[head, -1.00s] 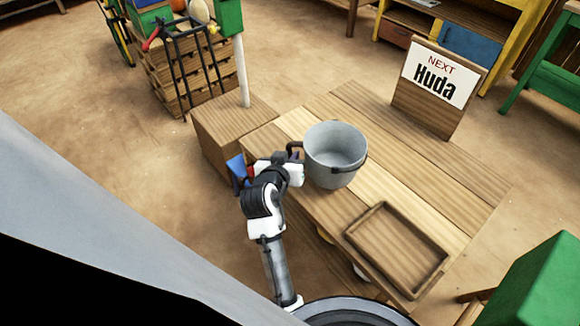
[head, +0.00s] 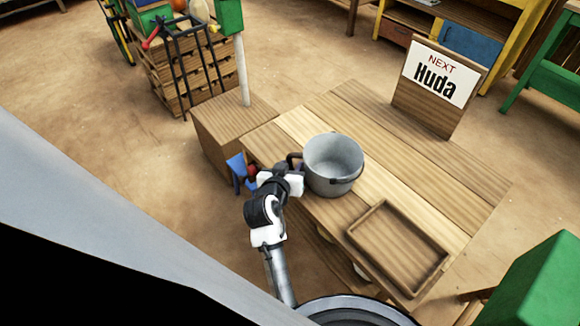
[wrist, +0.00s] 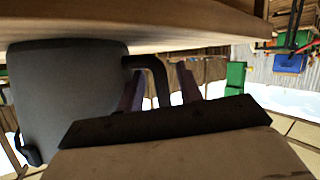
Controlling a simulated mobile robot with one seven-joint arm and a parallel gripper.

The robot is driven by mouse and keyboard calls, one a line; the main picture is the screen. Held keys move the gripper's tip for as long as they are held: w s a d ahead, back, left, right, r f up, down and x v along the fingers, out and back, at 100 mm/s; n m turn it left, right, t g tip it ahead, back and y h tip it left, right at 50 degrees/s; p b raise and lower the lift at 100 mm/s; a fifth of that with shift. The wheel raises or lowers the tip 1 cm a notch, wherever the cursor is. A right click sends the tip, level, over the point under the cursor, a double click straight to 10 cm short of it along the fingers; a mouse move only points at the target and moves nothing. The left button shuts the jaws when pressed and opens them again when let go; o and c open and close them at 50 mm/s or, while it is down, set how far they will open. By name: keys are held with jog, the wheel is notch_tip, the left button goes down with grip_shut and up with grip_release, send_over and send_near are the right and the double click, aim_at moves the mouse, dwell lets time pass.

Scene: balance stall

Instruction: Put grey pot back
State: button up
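The grey pot (head: 333,165) stands upright on the wooden table, left of the shallow wooden tray (head: 398,248) and apart from it. Its dark side handle points toward my gripper (head: 291,168), which is at the pot's left side. In the wrist view, which looks upside down, the pot (wrist: 70,95) fills the left part. Its bent handle comes out between the two fingers of my gripper (wrist: 160,88). Gaps show on both sides of the handle, so the fingers look open around it. The fingertips are small in the head view.
A sign reading "NEXT Huda" (head: 437,85) stands at the table's back right. A wooden block with a white post (head: 243,80) stands beyond the table's left end. The tray is empty. The table's middle and right back (head: 400,160) are bare.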

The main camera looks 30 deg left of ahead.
jog(key=shift+r, duration=0.2)
jog(key=b+v, duration=0.1)
jog(key=v, duration=1.1)
jog(key=shift+b, duration=0.4)
